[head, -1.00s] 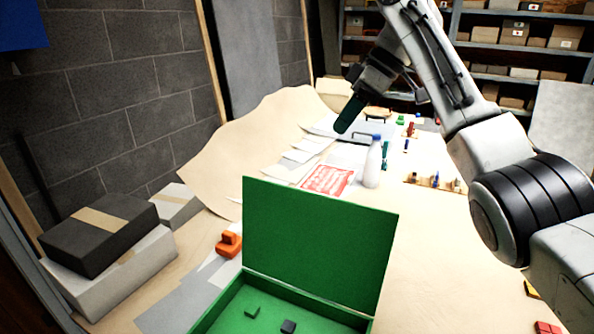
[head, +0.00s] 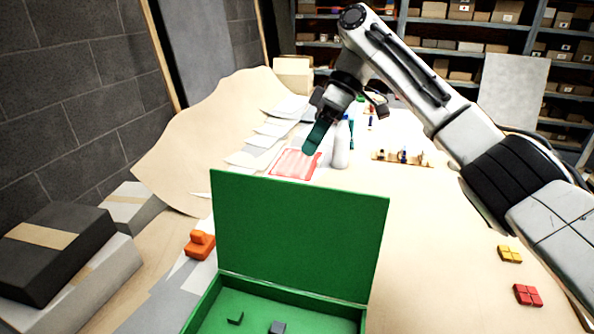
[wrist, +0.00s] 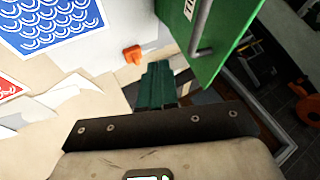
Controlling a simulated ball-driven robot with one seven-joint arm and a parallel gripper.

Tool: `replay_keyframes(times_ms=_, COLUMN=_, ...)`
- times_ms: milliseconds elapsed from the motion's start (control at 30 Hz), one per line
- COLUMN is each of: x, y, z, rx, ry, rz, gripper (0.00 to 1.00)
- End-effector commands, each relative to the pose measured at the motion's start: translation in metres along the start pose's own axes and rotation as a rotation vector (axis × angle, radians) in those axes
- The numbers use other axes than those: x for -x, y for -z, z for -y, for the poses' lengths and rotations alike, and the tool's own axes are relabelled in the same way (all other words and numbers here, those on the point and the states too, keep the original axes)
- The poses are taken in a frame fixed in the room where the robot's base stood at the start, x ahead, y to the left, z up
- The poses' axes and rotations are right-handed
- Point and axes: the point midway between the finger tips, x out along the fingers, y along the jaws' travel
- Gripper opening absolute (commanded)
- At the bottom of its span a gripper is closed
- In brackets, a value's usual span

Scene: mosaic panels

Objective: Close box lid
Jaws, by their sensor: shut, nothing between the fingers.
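The green box (head: 205,306) stands open at the bottom of the head view, with its front cut off by the picture edge. Its green lid (head: 298,235) stands nearly upright at the far side. Inside lie a small green block (head: 235,318) and a dark grey block (head: 277,327). My gripper (head: 308,151) is beyond and above the lid, with its teal fingers together and empty. In the wrist view the fingers (wrist: 158,70) point toward the lid (wrist: 213,40), whose face carries a grey handle (wrist: 202,30). The fingers appear apart from the lid.
An orange piece (head: 200,245) lies left of the box. A white bottle (head: 341,146) and a red printed sheet (head: 294,163) are behind the lid. Yellow tiles (head: 509,254) and red tiles (head: 527,295) lie at right. Dark and white boxes (head: 55,245) stand at left.

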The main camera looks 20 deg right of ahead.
Motion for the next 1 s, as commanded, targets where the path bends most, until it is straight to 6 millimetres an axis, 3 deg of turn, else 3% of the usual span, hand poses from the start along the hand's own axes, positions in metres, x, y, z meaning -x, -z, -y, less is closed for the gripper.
replay_keyframes(times_ms=200, x=-0.041, y=-0.001, z=0.002, rx=0.000, ry=0.002, rz=0.001, gripper=0.00)
replay_keyframes(times_ms=600, x=-0.055, y=0.000, z=0.032, rx=0.001, ry=0.000, rz=0.000, gripper=0.00)
replay_keyframes(times_ms=1000, x=-0.058, y=0.000, z=0.036, rx=0.000, ry=0.001, rz=0.000, gripper=0.00)
